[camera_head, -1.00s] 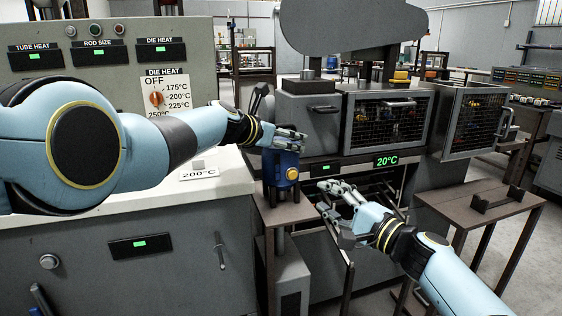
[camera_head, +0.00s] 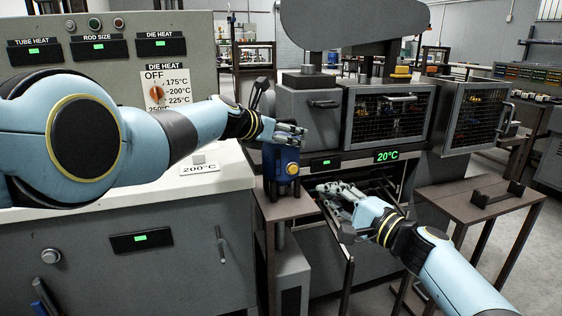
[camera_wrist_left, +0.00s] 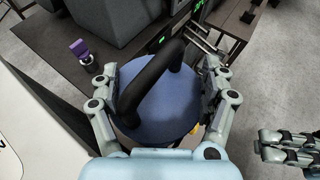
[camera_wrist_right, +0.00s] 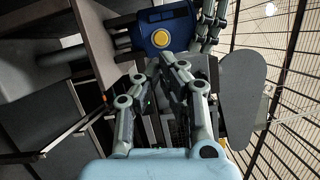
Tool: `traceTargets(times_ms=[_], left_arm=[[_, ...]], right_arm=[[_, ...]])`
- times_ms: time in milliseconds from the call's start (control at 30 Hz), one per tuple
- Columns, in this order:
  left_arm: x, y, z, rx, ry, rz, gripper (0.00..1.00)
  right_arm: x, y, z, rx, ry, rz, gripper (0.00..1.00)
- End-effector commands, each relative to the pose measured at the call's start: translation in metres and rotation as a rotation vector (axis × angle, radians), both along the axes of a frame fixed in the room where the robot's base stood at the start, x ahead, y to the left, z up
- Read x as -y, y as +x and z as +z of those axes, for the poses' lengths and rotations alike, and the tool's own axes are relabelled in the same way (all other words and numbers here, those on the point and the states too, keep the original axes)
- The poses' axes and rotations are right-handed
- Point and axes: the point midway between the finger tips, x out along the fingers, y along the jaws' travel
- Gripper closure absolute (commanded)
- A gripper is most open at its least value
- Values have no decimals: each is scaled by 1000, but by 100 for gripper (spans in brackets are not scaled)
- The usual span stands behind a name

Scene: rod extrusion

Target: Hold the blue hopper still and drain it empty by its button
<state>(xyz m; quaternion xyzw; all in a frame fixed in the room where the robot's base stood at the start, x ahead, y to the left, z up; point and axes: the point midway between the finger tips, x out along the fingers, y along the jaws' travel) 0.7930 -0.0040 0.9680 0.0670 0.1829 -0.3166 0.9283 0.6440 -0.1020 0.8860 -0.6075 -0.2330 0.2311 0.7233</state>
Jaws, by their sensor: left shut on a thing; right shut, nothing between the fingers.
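The blue hopper (camera_head: 270,166) stands upright on a small brown stand beside the grey machine. Its round yellow button (camera_head: 292,169) faces my right side, and the button (camera_wrist_right: 161,40) also shows in the right wrist view. My left gripper (camera_head: 303,134) is shut on the hopper's upper part; in the left wrist view its fingers (camera_wrist_left: 160,95) lie on both sides of the blue lid (camera_wrist_left: 165,122) under a black handle (camera_wrist_left: 150,75). My right gripper (camera_head: 322,190) is shut and empty, apart from the hopper, with its fingertips (camera_wrist_right: 164,62) a little short of the button.
The grey machine with mesh doors (camera_head: 388,120) and a 20°C display (camera_head: 387,156) stands behind. A control panel (camera_head: 100,50) and a white-topped counter (camera_head: 225,178) are at the left. A brown side table (camera_head: 480,205) is at the right.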

Motion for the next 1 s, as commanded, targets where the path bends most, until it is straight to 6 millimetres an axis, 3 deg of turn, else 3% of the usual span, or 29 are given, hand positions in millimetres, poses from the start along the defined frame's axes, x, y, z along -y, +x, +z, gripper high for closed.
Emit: traceTargets(times_ms=[33, 767, 1000], left_arm=[[0, -2, -7, -13, -1, -1, 79], [0, -3, -8, -16, -1, -1, 79], [0, -3, -8, -17, -2, -2, 79]], right_arm=[[0, 0, 0, 0, 0, 0, 100], [-3, -2, -2, -20, 6, 18, 100], [-27, -14, 3, -14, -228, 118, 100]])
